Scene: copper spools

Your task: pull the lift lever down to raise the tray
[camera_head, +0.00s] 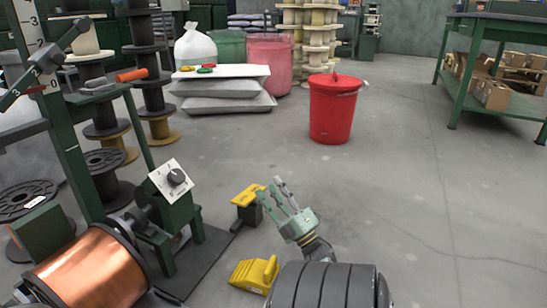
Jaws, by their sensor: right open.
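My right gripper (271,187) is open and empty. It is low in the middle of the view, its fingers pointing up and left. Its fingertips are close to a yellow-topped part (248,195) on a short black post, and I cannot tell if they touch. An orange grip (132,75) sticks out at the upper left by the green machine frame (70,150). It may be the lift lever, but I cannot tell for sure. I cannot make out the tray clearly. My left gripper is not in view.
A copper spool (92,272) sits at the lower left, beside a machine with a dial box (172,180). A yellow wedge (254,272) lies on the floor. A red lidded bucket (333,112) stands farther back. A green workbench (490,60) is at right. The right floor is clear.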

